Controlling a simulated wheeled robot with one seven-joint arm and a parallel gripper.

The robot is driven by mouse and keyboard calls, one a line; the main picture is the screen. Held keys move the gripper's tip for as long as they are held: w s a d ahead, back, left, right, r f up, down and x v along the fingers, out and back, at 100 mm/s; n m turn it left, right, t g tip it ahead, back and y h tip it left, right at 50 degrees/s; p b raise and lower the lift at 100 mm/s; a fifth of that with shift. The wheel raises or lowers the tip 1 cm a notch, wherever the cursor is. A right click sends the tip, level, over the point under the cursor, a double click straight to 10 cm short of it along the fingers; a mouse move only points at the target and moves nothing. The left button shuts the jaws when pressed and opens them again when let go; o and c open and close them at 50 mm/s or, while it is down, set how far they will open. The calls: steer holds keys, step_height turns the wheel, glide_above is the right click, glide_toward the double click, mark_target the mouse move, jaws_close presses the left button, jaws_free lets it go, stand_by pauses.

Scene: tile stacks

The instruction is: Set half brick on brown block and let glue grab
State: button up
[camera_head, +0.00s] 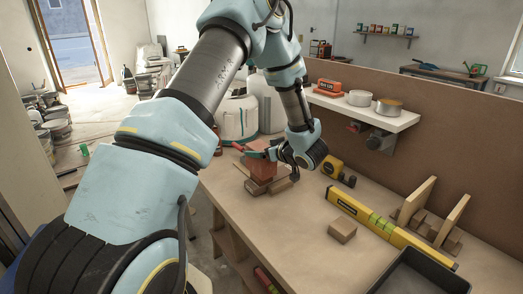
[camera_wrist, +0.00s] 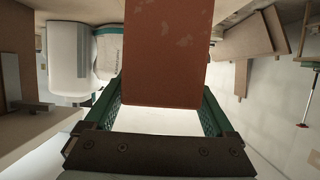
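The half brick (camera_wrist: 168,55) is red-brown with pale flecks and fills the top middle of the wrist view. My gripper's green fingers (camera_wrist: 163,100) lie along both its sides and appear shut on it. In the head view the half brick (camera_head: 262,167) stands at the left part of the bench, with my gripper (camera_head: 262,151) at its top. Under it is a low brown block (camera_head: 256,188). The half brick is directly over this block, but I cannot tell whether they touch or whether glue is between them.
A short wooden piece (camera_head: 281,186) lies beside the stack. The front middle is clear.

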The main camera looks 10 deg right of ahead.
steer(key=shift+o, duration=0.6)
steer(key=shift+r, duration=0.1)
steer(key=shift+s+r, duration=0.1)
steer(key=b+v, duration=0.3)
steer(key=v, duration=0.9)
steer(key=w+a+m+h, duration=0.1)
steer(key=w+h, duration=0.1)
steer(key=w+a+r+m+g+h, duration=0.1)
steer(key=w+a+h, duration=0.1)
steer(key=h, duration=0.1)
steer(key=w+a+r+m+g+h, duration=0.1)
steer(key=w+a+h, duration=0.1)
steer(key=shift+a+m, duration=0.2)
steer(key=shift+m, duration=0.1)
steer(key=s+a+f+m+g+y, duration=0.1)
steer(key=s+a+g, duration=0.7)
steer(key=s+a, duration=1)
steer(key=shift+a+f+m+g, duration=0.4)
steer(key=shift+a+f+m, duration=0.35)
steer(key=shift+a, duration=0.4)
